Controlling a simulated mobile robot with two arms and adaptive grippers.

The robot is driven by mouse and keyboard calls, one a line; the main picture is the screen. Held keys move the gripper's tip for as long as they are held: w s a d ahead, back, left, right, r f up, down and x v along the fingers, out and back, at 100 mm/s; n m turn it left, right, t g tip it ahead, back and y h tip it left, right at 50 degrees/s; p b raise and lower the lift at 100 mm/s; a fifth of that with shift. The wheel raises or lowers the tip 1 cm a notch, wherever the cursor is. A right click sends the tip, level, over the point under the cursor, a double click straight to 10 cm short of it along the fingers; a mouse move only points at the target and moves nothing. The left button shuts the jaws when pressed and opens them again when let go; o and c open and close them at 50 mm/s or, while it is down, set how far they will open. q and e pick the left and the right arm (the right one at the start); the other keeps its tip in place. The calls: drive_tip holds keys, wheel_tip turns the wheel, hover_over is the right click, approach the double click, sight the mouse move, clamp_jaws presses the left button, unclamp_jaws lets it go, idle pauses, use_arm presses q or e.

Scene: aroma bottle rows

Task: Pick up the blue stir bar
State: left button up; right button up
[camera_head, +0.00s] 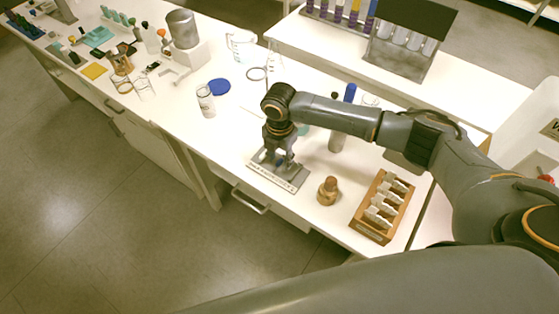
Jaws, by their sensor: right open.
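My right gripper (273,160) points down over a grey labelled holder (293,185) near the front edge of the white bench. Its jaws are open, with the fingertips low over the holder. The blue stir bar cannot be made out clearly; the gripper covers part of the holder and may hide it. I cannot tell whether the fingers touch anything. My left gripper is not in view.
A brown bottle (328,191) stands just right of the holder, and a wooden rack (372,225) of white pieces is further right. A blue disc (219,86) and a white bottle (206,101) are to the left.

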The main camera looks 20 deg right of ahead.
clamp_jaws()
drive_tip(key=shift+r, duration=0.15)
